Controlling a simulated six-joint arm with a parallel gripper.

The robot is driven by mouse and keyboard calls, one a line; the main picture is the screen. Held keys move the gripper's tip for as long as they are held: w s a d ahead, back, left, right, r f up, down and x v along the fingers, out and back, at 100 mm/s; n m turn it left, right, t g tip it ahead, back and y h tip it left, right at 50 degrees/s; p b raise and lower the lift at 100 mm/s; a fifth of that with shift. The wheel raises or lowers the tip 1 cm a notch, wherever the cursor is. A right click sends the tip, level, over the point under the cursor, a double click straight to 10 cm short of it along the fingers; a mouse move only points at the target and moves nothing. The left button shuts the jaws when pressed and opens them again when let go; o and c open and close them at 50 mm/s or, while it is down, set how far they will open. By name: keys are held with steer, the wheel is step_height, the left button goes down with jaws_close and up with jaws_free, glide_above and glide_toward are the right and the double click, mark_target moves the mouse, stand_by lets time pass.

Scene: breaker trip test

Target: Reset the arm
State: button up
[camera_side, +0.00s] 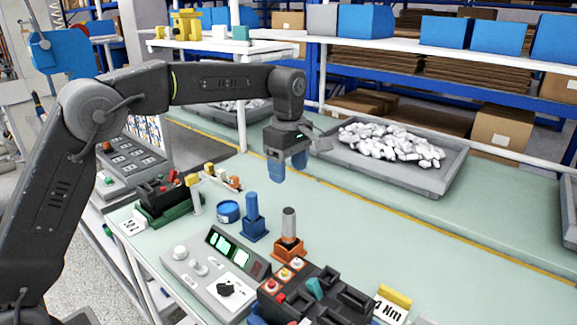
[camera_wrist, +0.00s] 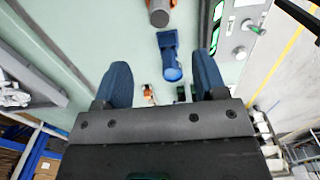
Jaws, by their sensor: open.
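My arm reaches over the pale green bench (camera_side: 360,230) in the side view. My gripper (camera_side: 288,172) hangs pointing down above the bench, open and empty. In the wrist view its two blue fingers stand apart, with a gap between them (camera_wrist: 160,85). A blue post on a blue base (camera_side: 253,220) stands below and left of the gripper in the side view; it also shows in the wrist view (camera_wrist: 170,58). A grey post on an orange base (camera_side: 289,235) stands beside it. Nothing touches the fingers.
A grey test panel with green displays (camera_side: 215,270) and a black breaker block (camera_side: 320,300) stand at the front. A blue round tin (camera_side: 228,211) sits near the posts. A grey tray of white parts (camera_side: 390,150) lies at the back. The bench's right side is clear.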

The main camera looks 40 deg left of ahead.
steer(key=s+a+r+m+t, duration=0.1)
steer(key=s+r+m+t, duration=0.15)
steer(key=s+m, duration=0.4)
steer(key=s+a+r+m+t, duration=0.1)
steer(key=s+a+r+m, duration=0.2)
steer(key=s, duration=0.7)
steer(key=s+f+m+t, duration=0.1)
steer(key=s+f+m, duration=0.1)
steer(key=s+m, duration=0.2)
steer(key=s+f+m+t, duration=0.1)
steer(key=s+f+m, duration=0.2)
steer(key=s, duration=0.7)
steer(key=shift+d+m, duration=0.2)
steer(key=shift+m, duration=0.55)
